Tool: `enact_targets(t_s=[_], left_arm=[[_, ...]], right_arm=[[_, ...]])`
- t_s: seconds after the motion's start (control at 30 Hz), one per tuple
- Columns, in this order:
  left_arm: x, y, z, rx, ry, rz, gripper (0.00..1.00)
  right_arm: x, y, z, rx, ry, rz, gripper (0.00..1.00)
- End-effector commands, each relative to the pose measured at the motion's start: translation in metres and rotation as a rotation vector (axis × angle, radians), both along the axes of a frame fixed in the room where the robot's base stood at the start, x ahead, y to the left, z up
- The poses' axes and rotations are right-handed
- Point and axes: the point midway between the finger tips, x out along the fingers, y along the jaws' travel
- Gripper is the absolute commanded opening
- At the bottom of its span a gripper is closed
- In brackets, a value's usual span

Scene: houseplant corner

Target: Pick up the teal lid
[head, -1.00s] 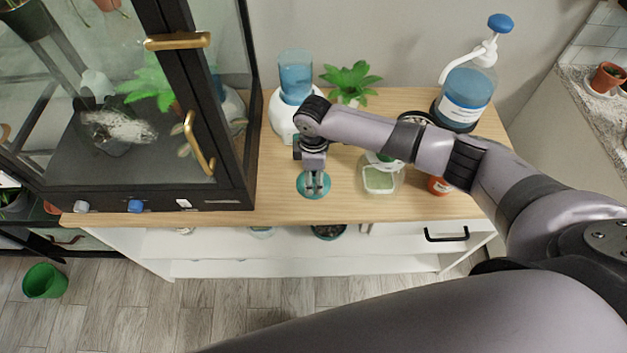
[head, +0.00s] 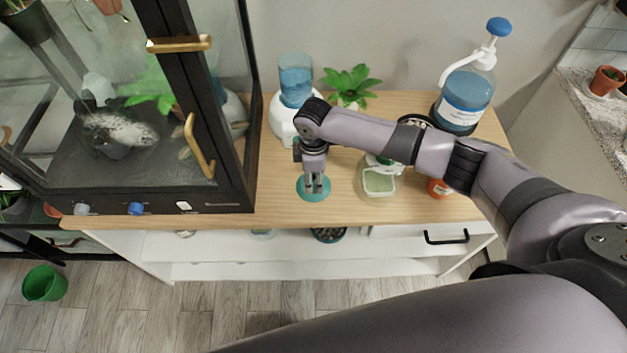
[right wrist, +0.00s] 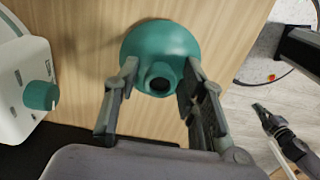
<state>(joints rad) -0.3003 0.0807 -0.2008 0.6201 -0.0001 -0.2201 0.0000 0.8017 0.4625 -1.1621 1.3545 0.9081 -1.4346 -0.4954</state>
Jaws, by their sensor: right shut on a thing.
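The teal lid (head: 312,195) is a round dome with a short neck, near the front edge of the wooden cabinet top. In the right wrist view the teal lid (right wrist: 160,45) shows its dark round opening facing the camera. My right gripper (head: 317,185) points down onto it. In the wrist view its two fingers (right wrist: 160,78) stand on either side of the neck, shut on it. Whether the lid is clear of the wood cannot be told.
A white dispenser with a blue tank (head: 295,75) stands just behind. A glass jar (head: 380,182), an orange pot (head: 438,188) and a large blue pump bottle (head: 465,95) stand to the right. The black-framed glass cabinet (head: 235,110) is close on the left. Bare wood (head: 270,200) surrounds the lid.

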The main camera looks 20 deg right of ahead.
Motion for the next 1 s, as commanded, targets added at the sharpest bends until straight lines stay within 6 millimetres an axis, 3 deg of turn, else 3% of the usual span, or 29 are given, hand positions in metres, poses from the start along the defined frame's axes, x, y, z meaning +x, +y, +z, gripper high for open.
enact_targets(t_s=[0.07,0.13,0.17,0.27,0.47,0.8,1.0], left_arm=[[0.0,0.0,-0.001,0.0,0.0,0.0,0.0],[0.0,0.0,-0.001,0.0,0.0,0.0,0.0],[0.0,0.0,-0.001,0.0,0.0,0.0,0.0],[0.0,0.0,-0.002,0.0,0.0,0.0,0.0],[0.0,0.0,-0.006,0.0,0.0,0.001,0.0],[0.0,0.0,-0.016,0.0,-0.001,0.001,0.0],[0.0,0.0,-0.019,0.0,-0.001,0.001,0.0]], right_arm=[[-0.003,-0.001,-0.003,-0.004,0.008,0.0,0.14],[-0.004,-0.001,0.0,-0.004,0.009,0.001,0.08],[-0.004,-0.001,0.002,-0.004,0.009,0.001,0.0],[-0.003,-0.001,0.013,-0.003,0.008,0.001,0.0],[-0.001,-0.001,0.057,-0.001,0.0,0.002,0.0],[0.0,0.0,0.153,0.001,0.0,0.002,0.0],[-0.001,0.0,0.186,-0.001,0.001,0.001,0.0]])
